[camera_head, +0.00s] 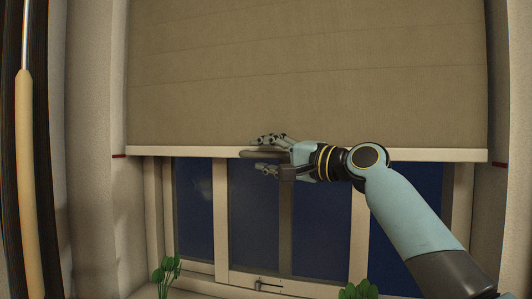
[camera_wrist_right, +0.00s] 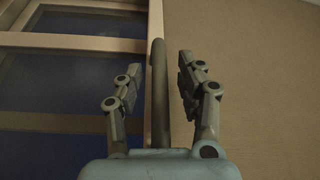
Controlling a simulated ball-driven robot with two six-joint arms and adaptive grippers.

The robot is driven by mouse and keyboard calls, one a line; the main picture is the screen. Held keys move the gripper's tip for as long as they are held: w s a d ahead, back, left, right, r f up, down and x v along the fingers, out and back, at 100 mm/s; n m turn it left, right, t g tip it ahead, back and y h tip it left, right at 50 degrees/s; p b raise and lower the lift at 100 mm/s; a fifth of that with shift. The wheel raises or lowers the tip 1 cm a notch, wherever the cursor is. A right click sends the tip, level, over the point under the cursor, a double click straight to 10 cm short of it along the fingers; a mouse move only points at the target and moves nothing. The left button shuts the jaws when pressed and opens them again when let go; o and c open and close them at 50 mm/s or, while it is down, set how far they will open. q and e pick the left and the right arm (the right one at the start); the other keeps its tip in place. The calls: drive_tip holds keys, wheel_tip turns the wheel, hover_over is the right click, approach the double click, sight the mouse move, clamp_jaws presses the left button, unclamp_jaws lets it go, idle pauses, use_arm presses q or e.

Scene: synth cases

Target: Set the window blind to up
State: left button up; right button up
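The beige window blind (camera_head: 310,70) hangs over the upper part of the window, with its pale bottom rail (camera_head: 430,154) about midway down the picture. The window panes show below the rail. A dark bar handle (camera_head: 247,154) sits at the rail; it also shows upright in the right wrist view (camera_wrist_right: 159,90). My right gripper (camera_head: 260,155) has one finger above the handle and one below. In the wrist view, gaps show between the handle and both fingers of the right gripper (camera_wrist_right: 157,72). My left gripper is out of view.
Small red marks (camera_head: 120,156) are on the side walls near the rail's height. Green plants (camera_head: 358,290) stand low in front of the window (camera_head: 220,230). A tall cream rod (camera_head: 27,180) stands at the far left.

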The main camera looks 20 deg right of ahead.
clamp_jaws()
idle(0.5)
